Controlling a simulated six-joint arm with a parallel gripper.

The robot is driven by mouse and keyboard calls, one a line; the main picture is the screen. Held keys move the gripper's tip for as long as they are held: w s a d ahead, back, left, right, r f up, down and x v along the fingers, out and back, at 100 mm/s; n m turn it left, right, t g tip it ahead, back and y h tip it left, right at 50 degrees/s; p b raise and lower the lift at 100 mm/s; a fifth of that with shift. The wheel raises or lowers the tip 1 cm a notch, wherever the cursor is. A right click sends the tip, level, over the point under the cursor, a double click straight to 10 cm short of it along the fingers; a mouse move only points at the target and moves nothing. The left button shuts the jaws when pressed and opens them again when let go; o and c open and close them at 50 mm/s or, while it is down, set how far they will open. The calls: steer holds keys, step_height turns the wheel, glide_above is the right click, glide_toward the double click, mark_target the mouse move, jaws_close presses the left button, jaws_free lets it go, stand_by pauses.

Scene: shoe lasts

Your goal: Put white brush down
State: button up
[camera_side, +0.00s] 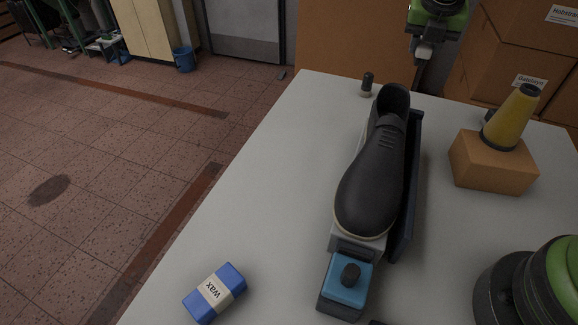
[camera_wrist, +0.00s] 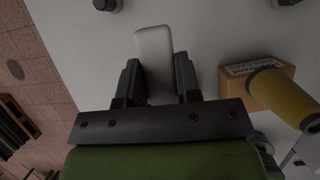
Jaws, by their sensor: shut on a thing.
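The white brush (camera_wrist: 154,62) shows in the wrist view as a pale, blunt-ended block between the two dark fingers of my gripper (camera_wrist: 159,82). My gripper is shut on it, and its far end sticks out past the fingertips over the pale table. The part of the brush nearest the palm is hidden. In the side view, the green and dark end of my arm is at the top, behind the shoe and near the table's far edge. There the fingers and brush are too small and partly hidden to make out clearly.
A dark shoe (camera_side: 371,185) lies on a stand on the grey table (camera_side: 265,205). A blue block with a black knob (camera_side: 349,281) is in front. A wax box (camera_side: 215,293) lies front left. A yellow cone (camera_side: 511,118) rests on an orange-brown block (camera_side: 491,165) at right.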

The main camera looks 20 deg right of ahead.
steer(key=s+a+n+t+y, duration=0.15)
steer(key=a+n, duration=0.25)
steer(key=a, duration=1.2)
steer(key=s+a+n+y, duration=0.2)
steer(key=s+a+n, duration=0.15)
steer(key=a, duration=1.25)
steer(key=shift+n+g+h, duration=0.25)
steer(key=shift+n, duration=0.2)
steer(key=f, duration=1)
steer(key=shift+w+d+f, duration=0.2)
steer(key=shift+d+f, duration=0.1)
steer(key=shift+f, duration=2.35)
steer(key=shift+f, duration=0.15)
steer(key=o, duration=0.9)
steer(key=v, duration=1.2)
